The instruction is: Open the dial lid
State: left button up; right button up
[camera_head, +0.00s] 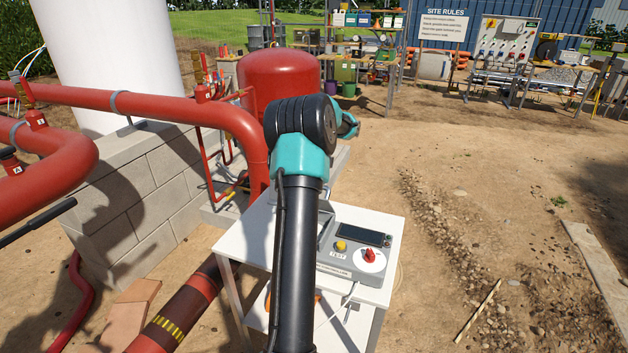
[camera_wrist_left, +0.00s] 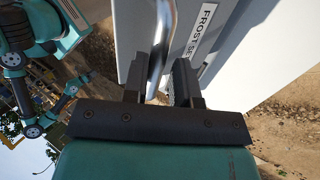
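A grey control box (camera_head: 350,245) stands on a white table, with a dark display, a yellow button and a red dial (camera_head: 371,256) on its sloping top. My arm covers its left part, and my gripper is hidden in the head view. A shiny curved metal handle (camera_wrist_left: 158,55) runs down between the fingers of my left gripper (camera_wrist_left: 165,75). I cannot tell whether the fingers press on the handle. I cannot make out which part is the dial lid.
The white table (camera_head: 256,232) carries the box on its right side. A red tank (camera_head: 280,80) and a thick red pipe (camera_head: 150,105) stand behind and left, beside a block wall (camera_head: 150,190). Open dirt ground lies to the right.

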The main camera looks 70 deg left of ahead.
pick_arm(q)
jog(key=o, duration=0.3)
jog(key=shift+r, duration=0.15)
jog(key=shift+r, duration=0.15)
jog(key=v, duration=1.1)
jog(key=shift+w+a+r, duration=0.15)
jog(key=shift+r, duration=0.15)
